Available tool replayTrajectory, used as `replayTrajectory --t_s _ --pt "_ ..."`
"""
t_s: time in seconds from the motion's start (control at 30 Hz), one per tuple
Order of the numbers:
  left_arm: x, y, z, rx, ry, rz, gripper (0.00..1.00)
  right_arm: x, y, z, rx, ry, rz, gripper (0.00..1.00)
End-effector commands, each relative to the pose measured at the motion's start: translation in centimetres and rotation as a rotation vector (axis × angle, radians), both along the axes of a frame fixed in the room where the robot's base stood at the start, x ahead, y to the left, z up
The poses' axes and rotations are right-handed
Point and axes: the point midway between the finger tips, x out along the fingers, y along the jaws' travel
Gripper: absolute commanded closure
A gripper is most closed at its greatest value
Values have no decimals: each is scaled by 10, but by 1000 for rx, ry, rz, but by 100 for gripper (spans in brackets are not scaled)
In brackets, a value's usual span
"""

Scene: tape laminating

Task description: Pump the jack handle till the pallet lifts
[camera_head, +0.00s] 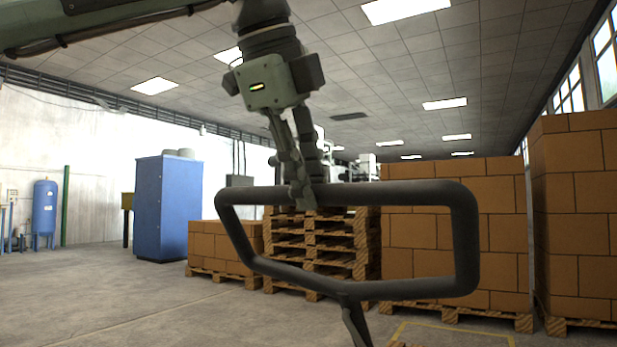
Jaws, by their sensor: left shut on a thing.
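The jack handle (350,290) is a dark grey loop in the middle of the camera_head view, with its stem running down out of the picture. My left gripper (304,195) comes down from above and is shut on the top bar of the loop, left of its middle. The jack's body and forks are out of view. Loaded pallets stand behind the handle, and I cannot tell which one belongs to the jack. My right gripper is not in view.
Stacked empty pallets (312,243) stand behind the loop. Cardboard boxes (505,210) on pallets fill the right side, with a taller stack (575,215) at the far right. A blue cabinet (167,208) and blue tank (44,208) stand at left. The left floor is clear.

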Motion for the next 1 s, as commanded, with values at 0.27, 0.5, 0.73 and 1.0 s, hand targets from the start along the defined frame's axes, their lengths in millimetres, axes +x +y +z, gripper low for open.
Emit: replayTrajectory --t_s 0.27,0.5,0.73,1.0 --pt "-2 -1 -6 9 11 -4 100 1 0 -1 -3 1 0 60" --pt "-1 -1 -6 8 9 -3 73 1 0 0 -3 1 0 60" --pt "-1 0 -5 6 7 -3 56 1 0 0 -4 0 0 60" --pt "-1 0 -3 4 4 -2 56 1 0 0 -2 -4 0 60"
